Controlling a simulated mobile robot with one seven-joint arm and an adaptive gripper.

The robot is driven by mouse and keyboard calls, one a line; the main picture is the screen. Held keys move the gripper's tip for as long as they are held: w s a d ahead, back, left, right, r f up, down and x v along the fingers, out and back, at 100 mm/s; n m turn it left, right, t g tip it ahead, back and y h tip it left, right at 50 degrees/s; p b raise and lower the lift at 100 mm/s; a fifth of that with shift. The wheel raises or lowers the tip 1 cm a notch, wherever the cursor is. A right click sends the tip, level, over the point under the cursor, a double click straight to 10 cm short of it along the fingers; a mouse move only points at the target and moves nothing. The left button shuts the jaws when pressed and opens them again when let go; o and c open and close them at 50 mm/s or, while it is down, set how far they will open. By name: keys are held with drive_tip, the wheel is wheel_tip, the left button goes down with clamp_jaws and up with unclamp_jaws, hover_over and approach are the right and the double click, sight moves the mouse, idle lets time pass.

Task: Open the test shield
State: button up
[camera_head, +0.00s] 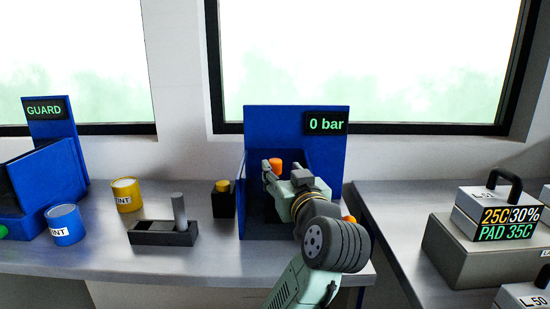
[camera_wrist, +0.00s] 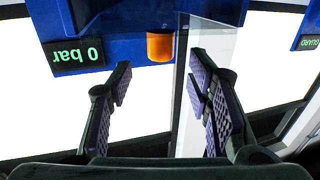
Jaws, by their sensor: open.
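The blue test station (camera_head: 297,118) with a "0 bar" display (camera_head: 326,123) stands at the back of the bench. An orange cylinder (camera_head: 275,163) shows inside it, and also in the wrist view (camera_wrist: 160,46). My gripper (camera_head: 281,172) is at the station's front.
Left of the station are a black box with a yellow button (camera_head: 222,186), a black holder with a grey rod (camera_head: 180,211), a yellow can (camera_head: 126,195) and a blue can (camera_head: 65,224). A blue guard machine (camera_head: 55,165) stands far left. Weights (camera_head: 495,215) sit on the right bench.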

sight(277, 164)
drive_tip(key=p+x, duration=0.1)
drive_tip(key=x, duration=0.5)
drive_tip(key=shift+w+a, duration=0.15)
drive_tip(key=shift+w, duration=0.05)
clamp_jaws()
idle(0.4)
